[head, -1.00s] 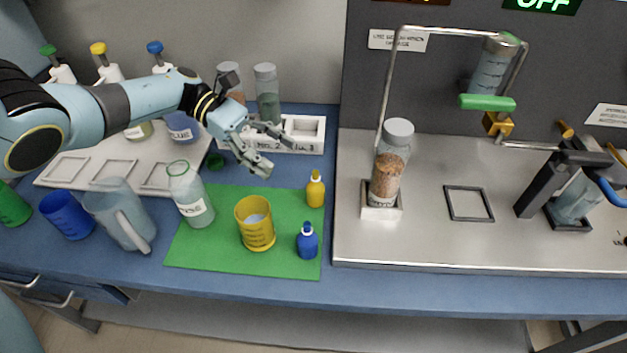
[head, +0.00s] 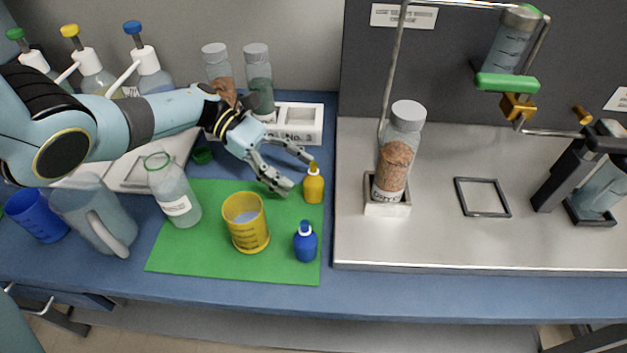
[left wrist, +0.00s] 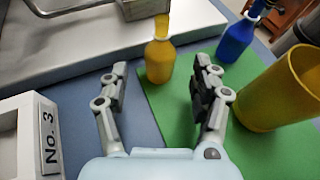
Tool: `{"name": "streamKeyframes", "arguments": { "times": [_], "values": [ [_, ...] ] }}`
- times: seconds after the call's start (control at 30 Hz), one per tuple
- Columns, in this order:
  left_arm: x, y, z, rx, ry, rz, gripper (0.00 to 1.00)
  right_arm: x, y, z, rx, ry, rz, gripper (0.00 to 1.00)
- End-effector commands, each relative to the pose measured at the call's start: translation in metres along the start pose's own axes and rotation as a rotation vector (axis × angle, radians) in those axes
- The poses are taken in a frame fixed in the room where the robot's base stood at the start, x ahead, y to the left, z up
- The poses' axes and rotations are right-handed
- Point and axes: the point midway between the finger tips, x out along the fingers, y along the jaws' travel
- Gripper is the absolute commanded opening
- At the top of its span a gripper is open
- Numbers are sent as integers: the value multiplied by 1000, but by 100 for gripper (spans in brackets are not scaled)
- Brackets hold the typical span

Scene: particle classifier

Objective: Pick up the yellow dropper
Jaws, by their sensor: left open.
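The yellow dropper (head: 313,186) is a small yellow bottle standing upright at the right back of the green mat (head: 190,262). It also shows in the left wrist view (left wrist: 160,62), ahead of the fingers and roughly between them. My left gripper (head: 298,172) is open and empty, just to the left of and behind the dropper. In the left wrist view its two fingers (left wrist: 158,90) are spread, and the dropper appears beyond the fingertips. My right gripper is not in view.
A blue dropper (head: 305,242) and a yellow beaker (head: 246,222) stand on the mat near the yellow dropper. A white rack (head: 300,112) marked No. 3 is behind. The metal platform (head: 345,250) lies to the right. An open bottle (head: 172,190) stands left.

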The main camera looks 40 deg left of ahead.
Motion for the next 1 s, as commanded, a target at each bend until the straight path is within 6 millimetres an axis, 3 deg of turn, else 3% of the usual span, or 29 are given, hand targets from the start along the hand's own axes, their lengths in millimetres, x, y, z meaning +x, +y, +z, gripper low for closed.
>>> {"name": "streamKeyframes", "arguments": {
  "times": [0.17,0.3,0.6,1.0],
  "values": [
    [26,1,9,-2,-5,-1,64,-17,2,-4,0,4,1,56],
    [45,0,6,-1,-3,-1,64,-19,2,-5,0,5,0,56],
    [51,0,4,0,0,0,64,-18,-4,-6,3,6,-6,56],
    [50,0,4,0,0,0,12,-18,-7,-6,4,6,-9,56]
  ]
}}
